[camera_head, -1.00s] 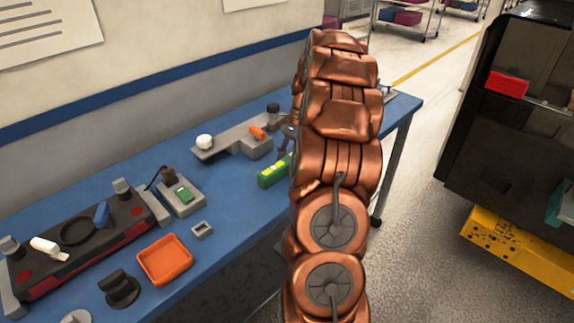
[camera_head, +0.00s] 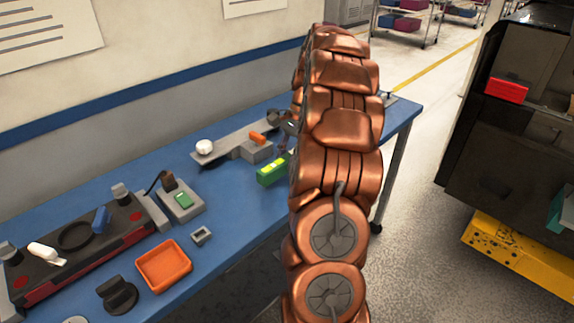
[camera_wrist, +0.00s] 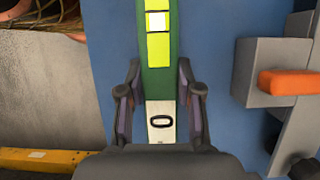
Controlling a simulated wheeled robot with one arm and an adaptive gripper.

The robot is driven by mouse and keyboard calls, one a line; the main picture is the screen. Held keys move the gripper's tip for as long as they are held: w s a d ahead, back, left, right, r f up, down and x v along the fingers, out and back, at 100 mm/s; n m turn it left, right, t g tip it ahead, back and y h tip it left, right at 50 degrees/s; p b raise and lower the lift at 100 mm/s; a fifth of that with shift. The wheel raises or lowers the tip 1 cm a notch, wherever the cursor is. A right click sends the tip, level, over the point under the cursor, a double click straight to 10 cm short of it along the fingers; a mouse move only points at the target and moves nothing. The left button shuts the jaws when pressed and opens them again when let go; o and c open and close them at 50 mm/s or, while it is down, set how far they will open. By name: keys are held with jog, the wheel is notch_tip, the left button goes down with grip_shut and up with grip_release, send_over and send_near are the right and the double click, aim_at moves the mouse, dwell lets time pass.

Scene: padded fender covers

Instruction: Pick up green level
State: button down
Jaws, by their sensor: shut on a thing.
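The green level (camera_head: 273,169) shows at the right part of the blue table in the head view, just left of my copper arm, which hides its right end. In the wrist view the level (camera_wrist: 158,88) stands lengthwise in the picture, green with yellow windows and a pale end plate with a dark oval. My gripper (camera_wrist: 159,72) has one finger on each side of it and is shut on it. In the head view only a dark part of my gripper (camera_head: 287,124) shows beside the arm. Any gap between level and table is hard to judge.
A grey fixture (camera_head: 225,148) with a white knob and orange block (camera_wrist: 291,82) is close beside the level. An orange tray (camera_head: 164,266), a grey box with a green button (camera_head: 183,202) and a black-red device (camera_head: 75,250) stand further left. Blue table is bare around the small grey ring (camera_head: 201,236).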

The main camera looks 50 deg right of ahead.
jog(key=shift+w+d+r, duration=0.1)
jog(key=shift+r, duration=0.35)
jog(key=shift+s+a, duration=0.2)
jog(key=shift+s, duration=0.85)
jog(key=s+a+r+b, duration=0.1)
jog(key=s+b, duration=0.1)
jog(key=s, duration=1.2)
jog(key=shift+a+r, duration=0.15)
jog(key=shift+a, duration=0.15)
jog(key=shift+w, duration=0.1)
